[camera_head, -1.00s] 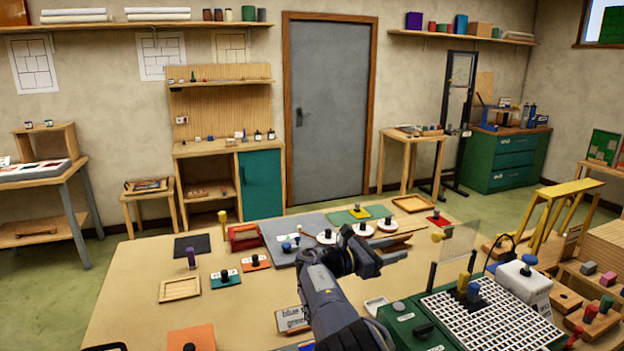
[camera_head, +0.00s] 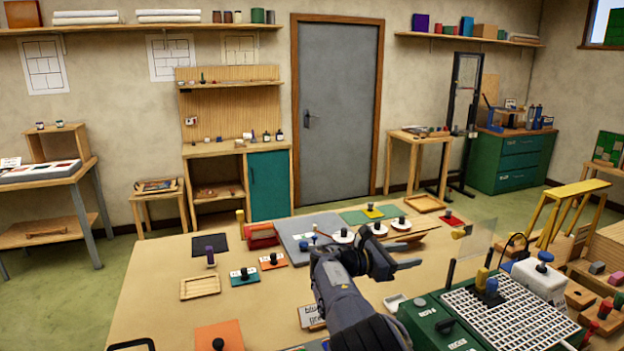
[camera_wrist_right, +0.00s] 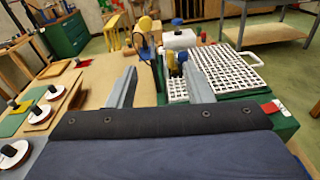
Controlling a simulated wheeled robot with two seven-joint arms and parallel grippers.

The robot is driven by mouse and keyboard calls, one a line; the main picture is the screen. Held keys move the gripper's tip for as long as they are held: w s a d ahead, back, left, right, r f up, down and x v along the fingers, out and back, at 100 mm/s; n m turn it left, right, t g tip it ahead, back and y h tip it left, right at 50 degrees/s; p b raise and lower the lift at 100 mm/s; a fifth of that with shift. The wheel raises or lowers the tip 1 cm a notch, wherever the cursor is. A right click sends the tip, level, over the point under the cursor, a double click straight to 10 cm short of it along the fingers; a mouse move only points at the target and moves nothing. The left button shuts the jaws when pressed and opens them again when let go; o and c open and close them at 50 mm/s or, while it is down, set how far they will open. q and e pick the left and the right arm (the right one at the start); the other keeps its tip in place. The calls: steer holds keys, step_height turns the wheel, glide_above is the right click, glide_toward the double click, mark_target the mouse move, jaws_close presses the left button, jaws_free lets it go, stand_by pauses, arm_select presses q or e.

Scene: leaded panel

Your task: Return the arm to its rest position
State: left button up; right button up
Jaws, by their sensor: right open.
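My right gripper (camera_head: 400,264) is open and empty above the middle of the worktable (camera_head: 150,300), in front of the row of white discs. In the right wrist view its two fingers (camera_wrist_right: 146,90) stand apart with nothing between them. My right arm reaches up from the bottom of the head view. My left gripper does not show; a dark curved piece at the bottom left edge of the head view is too cut off to identify.
Right of the gripper stands a green machine (camera_head: 450,325) with a white grid top and an upright clear pane (camera_head: 468,252). White discs with black knobs (camera_head: 377,229) lie behind it. A wooden tray (camera_head: 200,286) and colored knobbed pieces lie left.

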steer(key=s+d+f+m+g+y, duration=0.45)
steer(key=s+d+m+y, duration=0.45)
steer(key=s+d, duration=0.6)
steer(key=s+a+f+m+t+y, duration=0.1)
steer(key=s+a+m+y, duration=0.2)
steer(key=s, duration=0.7)
steer(key=s+a+f+m+t+y+b, duration=0.1)
steer(key=s+a+m+t+y, duration=0.1)
steer(key=s+a+m+y, duration=0.2)
steer(key=s+a+f+m+t+y, duration=0.1)
steer(key=s+a+m+y, duration=0.3)
steer(key=s+a, duration=0.6)
steer(key=s+m+t, duration=0.1)
steer(key=s+m, duration=0.1)
steer(key=s, duration=0.4)
steer(key=shift+s+m+b, duration=0.3)
steer(key=shift+s+b, duration=0.05)
